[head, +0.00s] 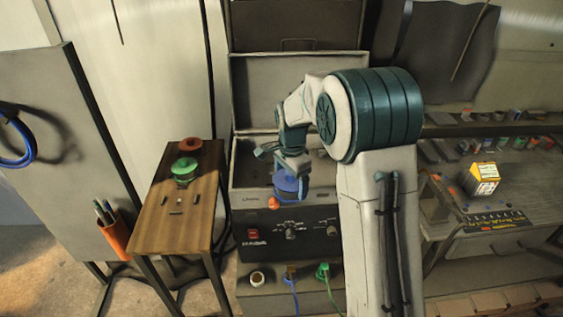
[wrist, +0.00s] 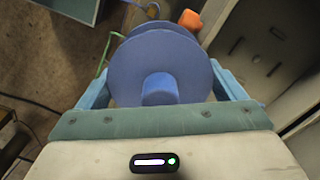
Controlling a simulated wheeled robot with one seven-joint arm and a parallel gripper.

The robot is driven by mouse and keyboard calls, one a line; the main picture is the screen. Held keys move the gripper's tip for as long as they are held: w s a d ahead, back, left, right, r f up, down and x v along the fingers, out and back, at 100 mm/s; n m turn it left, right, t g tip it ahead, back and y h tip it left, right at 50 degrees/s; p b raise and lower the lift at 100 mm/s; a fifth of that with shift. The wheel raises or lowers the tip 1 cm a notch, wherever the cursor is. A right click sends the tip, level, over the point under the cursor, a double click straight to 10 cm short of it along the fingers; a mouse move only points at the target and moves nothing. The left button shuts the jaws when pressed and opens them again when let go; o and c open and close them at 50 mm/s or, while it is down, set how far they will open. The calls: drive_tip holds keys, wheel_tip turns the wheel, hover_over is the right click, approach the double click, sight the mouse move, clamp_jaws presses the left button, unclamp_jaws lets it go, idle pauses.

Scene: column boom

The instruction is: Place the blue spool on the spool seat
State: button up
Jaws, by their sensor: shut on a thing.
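My gripper (head: 291,168) is shut on the blue spool (head: 289,186). It holds the spool in front of the open grey machine, above its front panel. In the wrist view the blue spool (wrist: 160,68) fills the space between the two teal fingers of my gripper (wrist: 160,85), with its round flange and hub facing the camera. The spool's far side is hidden. I cannot clearly make out the spool seat. A green spool (head: 185,168) and a red spool (head: 187,145) sit on the wooden bench (head: 200,215) at left.
An orange knob (head: 274,203) shows just below the held spool; it also shows in the wrist view (wrist: 190,19). The grey machine (head: 290,235) has knobs in front. An orange pen cup (head: 114,236) is beside the bench. A cluttered workbench (head: 450,240) stands at right.

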drive_tip(key=s+d+f+n, duration=0.3)
drive_tip(key=f+n, duration=0.3)
drive_tip(key=s+d+f+n, duration=0.4)
drive_tip(key=f+n, duration=0.2)
drive_tip(key=f, duration=0.1)
drive_tip(key=shift+s+d+f, duration=0.2)
drive_tip(key=shift+s+d, duration=0.05)
drive_tip(key=shift+d, duration=0.05)
